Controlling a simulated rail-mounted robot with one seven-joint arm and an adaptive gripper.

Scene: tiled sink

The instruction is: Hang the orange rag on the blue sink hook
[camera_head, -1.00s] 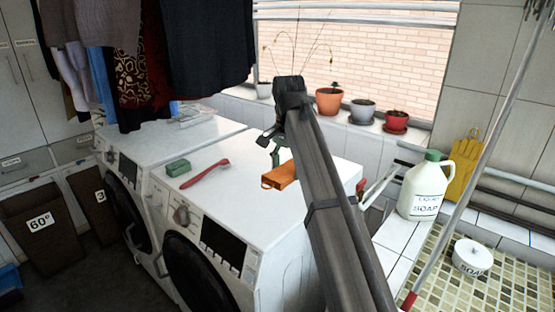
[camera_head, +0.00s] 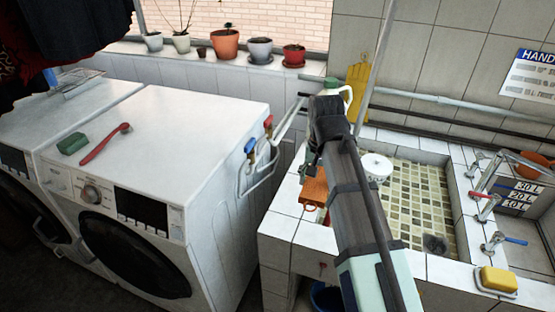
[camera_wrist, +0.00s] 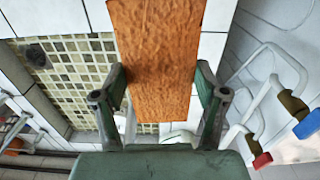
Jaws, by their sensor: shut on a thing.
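The orange rag (camera_head: 313,191) hangs below my gripper (camera_head: 311,168) in the head view, above the left rim of the tiled sink (camera_head: 285,226). In the wrist view the rag (camera_wrist: 157,50) is a flat orange strip between the two fingers of my gripper (camera_wrist: 160,80), which is shut on it. A small red hook-like piece (camera_head: 322,267) shows on the sink's front wall, partly beside my arm. I cannot make out a blue hook; my arm covers part of the sink's front.
Blue and red valves with pipes (camera_head: 250,147) stand between the washing machine (camera_head: 215,125) and the sink. A white soap tub (camera_head: 376,166), taps (camera_head: 486,205) and a yellow sponge (camera_head: 498,280) are around the sink. A blue bucket (camera_head: 326,297) is below.

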